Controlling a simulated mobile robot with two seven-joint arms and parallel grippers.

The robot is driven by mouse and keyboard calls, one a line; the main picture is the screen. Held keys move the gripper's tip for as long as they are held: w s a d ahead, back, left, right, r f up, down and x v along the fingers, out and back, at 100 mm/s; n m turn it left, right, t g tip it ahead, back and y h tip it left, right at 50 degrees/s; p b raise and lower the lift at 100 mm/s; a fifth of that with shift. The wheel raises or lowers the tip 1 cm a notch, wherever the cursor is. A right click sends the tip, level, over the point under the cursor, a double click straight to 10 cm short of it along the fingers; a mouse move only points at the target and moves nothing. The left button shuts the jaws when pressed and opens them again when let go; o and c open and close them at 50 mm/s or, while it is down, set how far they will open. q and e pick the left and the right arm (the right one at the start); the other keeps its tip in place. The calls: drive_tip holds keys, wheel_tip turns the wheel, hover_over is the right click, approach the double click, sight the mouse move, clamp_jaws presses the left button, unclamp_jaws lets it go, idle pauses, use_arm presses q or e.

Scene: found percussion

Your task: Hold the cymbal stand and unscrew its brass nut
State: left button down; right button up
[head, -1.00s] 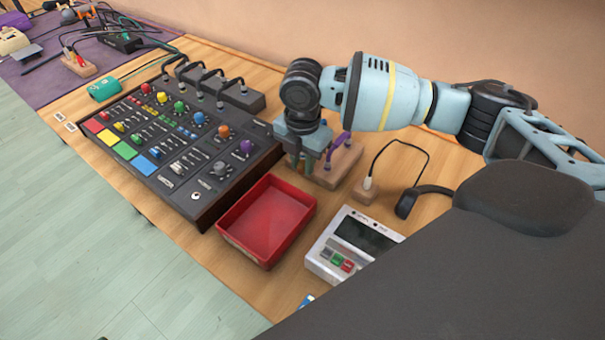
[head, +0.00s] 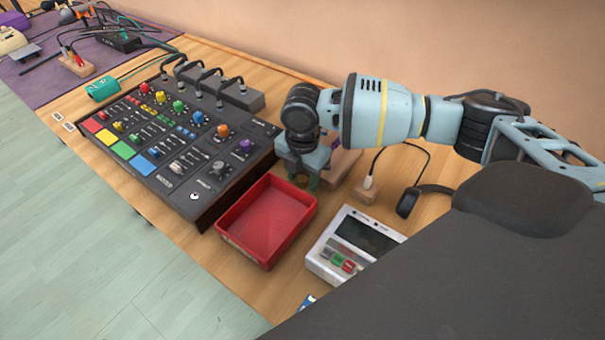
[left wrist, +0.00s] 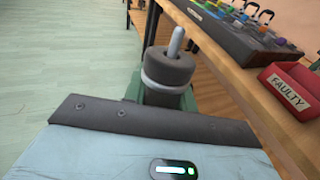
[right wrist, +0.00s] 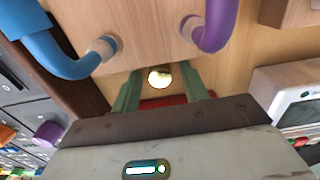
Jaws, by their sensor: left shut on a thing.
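In the left wrist view my left gripper (left wrist: 166,97) is shut on the dark round collar of the cymbal stand (left wrist: 168,68). A bare grey rod (left wrist: 176,42) sticks up from the collar, with no nut on it. My left gripper is outside the head view. My right gripper (head: 301,182) points down at the table between the red tray and a wooden block. Its fingers are apart.
The red tray (head: 225,226), labelled FAULTY in the left wrist view, lies just in front of my right gripper. A mixer (head: 187,172) stands to the left. A white device (head: 330,268) and a wooden block (head: 343,168) are nearby.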

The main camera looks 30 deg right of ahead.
sight(302, 178)
use_arm(q)
drive_tip(key=shift+w+r+p, duration=0.25)
drive_tip(key=shift+r+p, duration=0.35)
drive_tip(key=shift+r, duration=0.5)
use_arm(e)
wheel_tip(302, 178, up, 12)
drive_tip(key=shift+o, duration=0.4)
drive_tip(key=shift+r, duration=0.2)
